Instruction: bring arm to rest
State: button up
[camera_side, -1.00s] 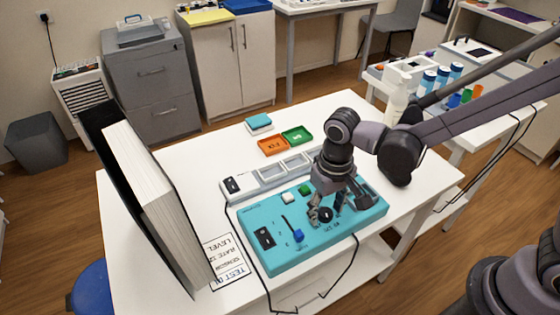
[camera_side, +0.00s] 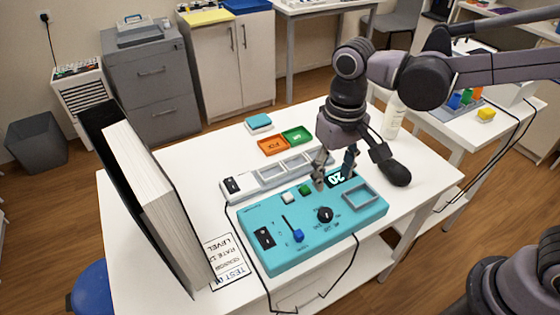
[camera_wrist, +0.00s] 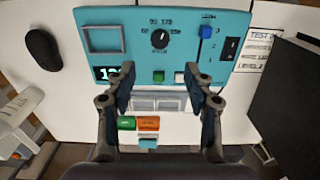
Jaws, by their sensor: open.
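My gripper (camera_side: 335,172) hangs above the back edge of the teal panel box (camera_side: 285,248), apart from it, its fingers spread and empty. In the wrist view my gripper (camera_wrist: 160,82) has a wide gap between its fingers. The box carries a black knob (camera_side: 325,214), a blue slider (camera_side: 298,236), a green button (camera_side: 304,190), a white button (camera_side: 288,197), a black switch (camera_side: 264,237) and a square frame (camera_side: 360,194). Its lit display (camera_side: 338,178) shows digits, partly covered by a finger in both views.
A tall black-and-white binder (camera_side: 155,195) stands at the left beside a printed card (camera_side: 228,262). Orange (camera_side: 272,145) and green (camera_side: 297,135) trays lie behind a row of compartments (camera_side: 280,170). A white bottle (camera_side: 393,120) and a dark rounded object (camera_wrist: 43,50) are near the arm.

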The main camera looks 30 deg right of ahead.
jog(key=shift+r, duration=0.2)
jog(key=s+d+t, duration=0.2)
jog(key=d+t, duration=0.1)
jog(key=d, duration=0.5)
jog(key=s+d+r+t, duration=0.1)
jog(key=d+t, duration=0.3)
jog(key=d, duration=0.5)
jog(key=shift+s, duration=0.75)
